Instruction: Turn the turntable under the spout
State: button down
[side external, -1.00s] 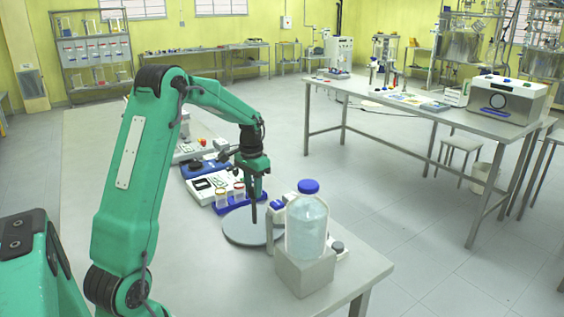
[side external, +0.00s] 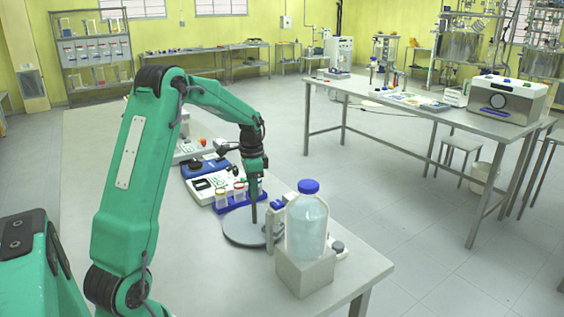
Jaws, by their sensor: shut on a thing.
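The turntable (side external: 236,232) is a flat grey disc lying on the bench left of the bottle. My gripper (side external: 254,222) points straight down over the disc, with its fingertips at the disc's surface. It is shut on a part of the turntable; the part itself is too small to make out. A clear bottle (side external: 307,230) with a blue cap stands upright on a pale block (side external: 305,273) to the right.
A blue rack (side external: 226,207) with red-capped vials stands just behind the turntable. A white instrument (side external: 205,187) and a dark blue device (side external: 203,165) sit farther back. The bench (side external: 150,215) is clear left of the disc.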

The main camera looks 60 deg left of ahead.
jog(key=shift+r+m, duration=0.1)
jog(key=shift+m, duration=2.6)
jog(key=c, duration=1.1)
grip_release()
jog(key=shift+o, duration=0.2)
jog(key=shift+r, duration=3.9)
jog(key=shift+d, duration=0.15)
